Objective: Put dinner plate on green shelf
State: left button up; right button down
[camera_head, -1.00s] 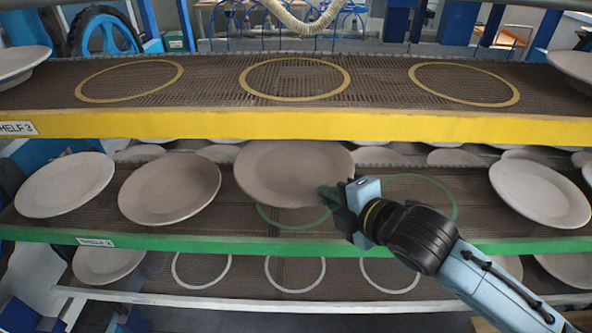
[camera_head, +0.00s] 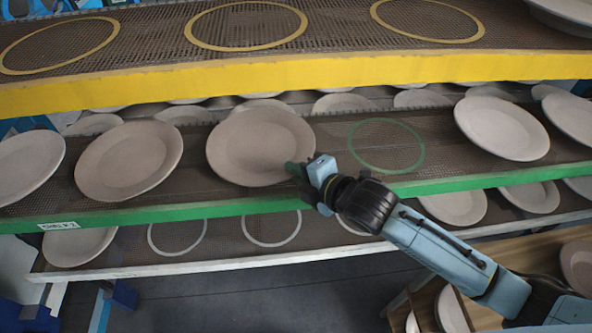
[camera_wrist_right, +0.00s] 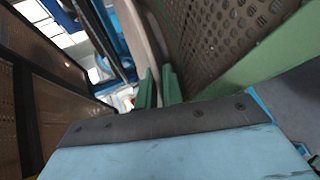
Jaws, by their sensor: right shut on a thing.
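The dinner plate (camera_head: 255,140), round and grey-beige, is at the middle of the green shelf (camera_head: 150,213), low over its mesh surface. It covers the spot left of an empty green ring (camera_head: 424,150). I cannot tell whether its underside fully touches the shelf. My right gripper (camera_head: 296,171) is shut on the plate's right front rim. In the right wrist view, the green fingers (camera_wrist_right: 158,88) pinch the plate's edge (camera_wrist_right: 158,38) beside the shelf mesh. My left gripper is not in view.
Other plates stand on the green shelf to the left (camera_head: 130,160) and right (camera_head: 502,128). The yellow shelf (camera_head: 300,75) with empty rings is above. A white-edged shelf (camera_head: 200,262) is below. A wooden rack (camera_head: 412,290) with plates is at the lower right.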

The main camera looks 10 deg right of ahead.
jog(key=shift+w, duration=0.1)
jog(key=c, duration=2)
grip_release()
jog(key=shift+f, duration=0.25)
jog(key=o, duration=0.5)
jog(key=shift+c, duration=0.2)
jog(key=shift+r, duration=0.15)
jog(key=b+v, duration=0.1)
jog(key=v, duration=1.1)
